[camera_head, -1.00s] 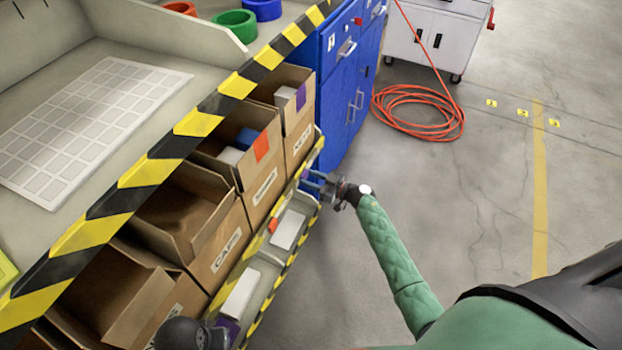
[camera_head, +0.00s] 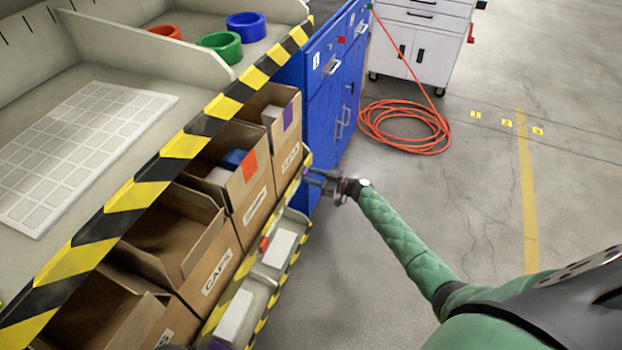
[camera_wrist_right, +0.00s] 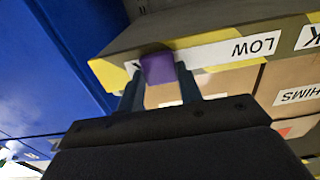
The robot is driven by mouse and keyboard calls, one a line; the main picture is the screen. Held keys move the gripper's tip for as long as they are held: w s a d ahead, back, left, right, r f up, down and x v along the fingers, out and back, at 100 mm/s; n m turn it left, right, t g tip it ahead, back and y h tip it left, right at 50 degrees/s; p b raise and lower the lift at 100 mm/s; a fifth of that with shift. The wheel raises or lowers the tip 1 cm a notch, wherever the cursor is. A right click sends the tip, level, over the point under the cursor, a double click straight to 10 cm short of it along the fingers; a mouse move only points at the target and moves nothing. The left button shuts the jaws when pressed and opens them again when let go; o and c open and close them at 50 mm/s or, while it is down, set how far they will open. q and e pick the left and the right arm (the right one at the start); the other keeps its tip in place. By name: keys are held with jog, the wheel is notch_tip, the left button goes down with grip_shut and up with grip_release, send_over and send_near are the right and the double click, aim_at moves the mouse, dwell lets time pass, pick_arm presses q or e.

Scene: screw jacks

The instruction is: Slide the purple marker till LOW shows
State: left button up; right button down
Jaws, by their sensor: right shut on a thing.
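In the wrist view the purple marker (camera_wrist_right: 157,68) sits on a white label strip (camera_wrist_right: 205,56) along the yellow-and-black shelf edge. The word LOW (camera_wrist_right: 255,46) shows uncovered on the strip, upside down, to the right of the marker. Part of another letter shows just left of the marker. My right gripper (camera_wrist_right: 160,82) is shut on the marker, one finger on each side. In the head view my right gripper (camera_head: 320,180) is at the far end of the lower shelf edge. My left gripper is not in view.
Cardboard boxes (camera_head: 222,262) stand in a row on the shelf beneath the striped bench edge (camera_head: 180,146). A blue cabinet (camera_head: 325,95) stands just past the gripper. An orange hose (camera_head: 405,148) lies coiled on the floor. The floor to the right is open.

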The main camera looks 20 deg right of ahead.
aim_at(308, 174)
jog(key=shift+w+d, duration=0.1)
jog(key=shift+d, duration=0.05)
jog(key=c, duration=0.9)
grip_release()
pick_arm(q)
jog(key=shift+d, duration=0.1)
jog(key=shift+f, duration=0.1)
pick_arm(e)
jog(key=shift+s+d+f, duration=0.1)
jog(key=shift+s+d, duration=0.1)
jog(key=shift+s, duration=0.05)
jog(key=shift+b+v, duration=0.35)
jog(key=shift+v, duration=0.85)
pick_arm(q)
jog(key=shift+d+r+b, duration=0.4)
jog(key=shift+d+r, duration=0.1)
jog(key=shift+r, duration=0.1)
pick_arm(e)
jog(key=v, duration=0.4)
jog(key=shift+s+d, duration=0.25)
jog(key=shift+s, duration=0.05)
